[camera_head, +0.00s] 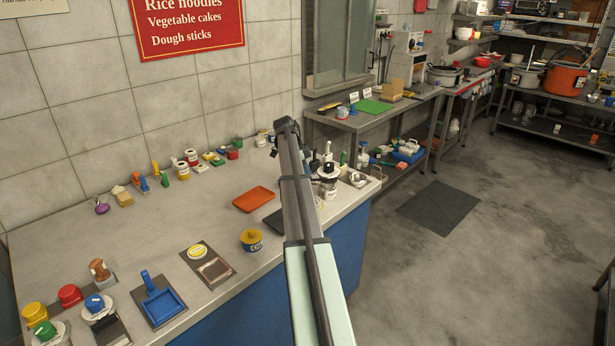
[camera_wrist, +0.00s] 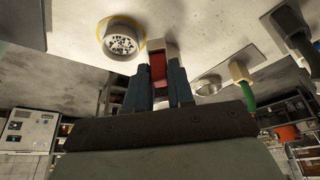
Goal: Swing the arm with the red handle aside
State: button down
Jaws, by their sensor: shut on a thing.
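In the wrist view my gripper (camera_wrist: 160,84) has its two dark blue-grey fingers closed on a red handle (camera_wrist: 158,66). The red shows between the fingers, with a pale end piece (camera_wrist: 166,46) just beyond it. The arm that the handle belongs to is mostly hidden by the fingers. Left of the handle is a round white piece with a speckled face and a yellowish rim (camera_wrist: 121,39), apart from the fingers. In the head view my own arm reaches over the counter (camera_head: 150,235) and hides the gripper and the red handle. A white pot with a dark top (camera_head: 328,183) stands right of my arm.
An orange tray (camera_head: 254,199) and a yellow-lidded tin (camera_head: 251,239) lie left of my arm. A steel bowl (camera_head: 357,179) sits near the counter's right end. A green-handled tool (camera_wrist: 243,85) is right of the fingers. The counter's middle left is clear.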

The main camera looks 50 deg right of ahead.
jog(key=w+d+m+g+y, duration=0.1)
jog(key=w+d+m+y, duration=0.1)
jog(key=d+m, duration=0.4)
jog(key=shift+w+m+y, duration=0.15)
jog(key=shift+m+y, duration=0.45)
jog(key=shift+m, duration=0.9)
jog(key=shift+d, duration=0.1)
jog(key=c, duration=1.2)
grip_release()
jog(key=shift+o, duration=0.8)
